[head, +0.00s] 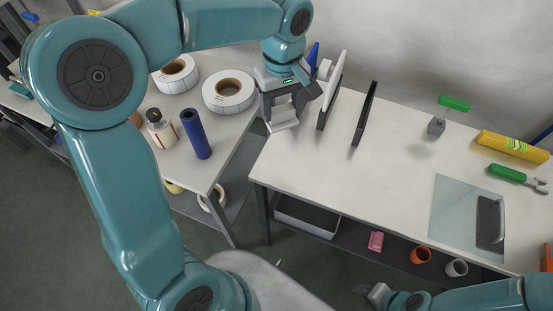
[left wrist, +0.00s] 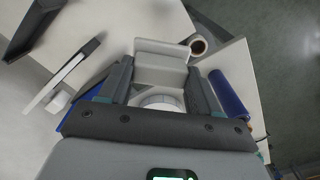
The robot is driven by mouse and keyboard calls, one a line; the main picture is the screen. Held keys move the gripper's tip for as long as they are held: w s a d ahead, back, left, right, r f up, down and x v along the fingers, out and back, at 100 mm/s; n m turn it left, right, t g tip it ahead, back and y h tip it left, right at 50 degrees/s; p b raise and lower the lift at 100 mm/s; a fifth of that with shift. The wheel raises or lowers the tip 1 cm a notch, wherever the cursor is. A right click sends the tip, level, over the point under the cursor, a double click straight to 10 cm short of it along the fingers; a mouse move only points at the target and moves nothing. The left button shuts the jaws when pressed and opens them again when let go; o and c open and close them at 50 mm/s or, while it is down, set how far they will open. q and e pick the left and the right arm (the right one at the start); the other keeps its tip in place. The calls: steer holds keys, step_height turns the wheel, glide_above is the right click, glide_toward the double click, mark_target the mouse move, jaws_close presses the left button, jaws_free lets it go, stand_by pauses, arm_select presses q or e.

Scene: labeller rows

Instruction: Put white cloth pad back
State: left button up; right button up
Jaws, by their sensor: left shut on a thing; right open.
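My left gripper (head: 284,108) is shut on a pale, whitish pad (head: 284,124), which I take as the white cloth pad. It hangs below the fingers near the left end of the white table (head: 400,180); whether it touches the table I cannot tell. In the left wrist view the pad (left wrist: 160,68) sits between the two dark fingers, with a raised bar along its far edge. My right gripper (head: 377,294) is open and empty, low in front of the table, at the bottom of the head view.
A white upright panel (head: 334,90) stands just right of my left gripper, a black one (head: 364,114) beyond it. Label rolls (head: 229,91) and a blue roll (head: 195,134) are on the left table. A glass sheet (head: 452,207) lies at right. The table's middle is clear.

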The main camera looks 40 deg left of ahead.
arm_select(q)
step_height(320, 180, down, 19)
steer(key=shift+r, duration=0.1)
steer(key=shift+b, duration=0.35)
steer(key=shift+f, duration=0.25)
steer(key=o, duration=1)
steer(key=shift+r, duration=0.1)
steer(key=shift+r, duration=0.1)
steer(key=shift+r, duration=0.25)
step_height(320, 180, up, 12)
steer(key=shift+f, duration=0.2)
